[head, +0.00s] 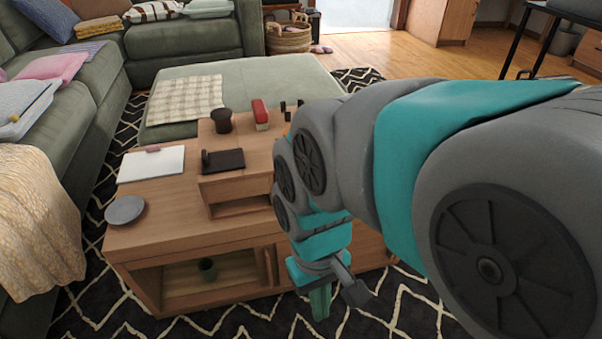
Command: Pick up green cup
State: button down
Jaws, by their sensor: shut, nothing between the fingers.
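A small dark green cup (207,269) stands in the open lower compartment of the wooden coffee table (190,245), towards its left-middle. My gripper (320,303) hangs pointing down in front of the table, to the right of the cup and clearly apart from it. The gripper is shut and empty. My arm covers the right part of the table.
The tabletop holds a grey plate (125,210), a white notebook (152,165), a dark tray (223,160), a dark pot (221,121) and a red-and-white item (260,114). A green sofa (95,105) bounds the left. Patterned rug (200,327) lies clear in front.

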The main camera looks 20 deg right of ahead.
aim_at(209, 271)
jog(key=k+j, duration=0.25)
jog(key=k, duration=0.25)
jog(key=k+j+z, duration=0.15)
jog(key=k, duration=0.3)
jog(key=k+j, duration=0.25)
jog(key=k, duration=0.25)
jog(key=j+z, duration=0.05)
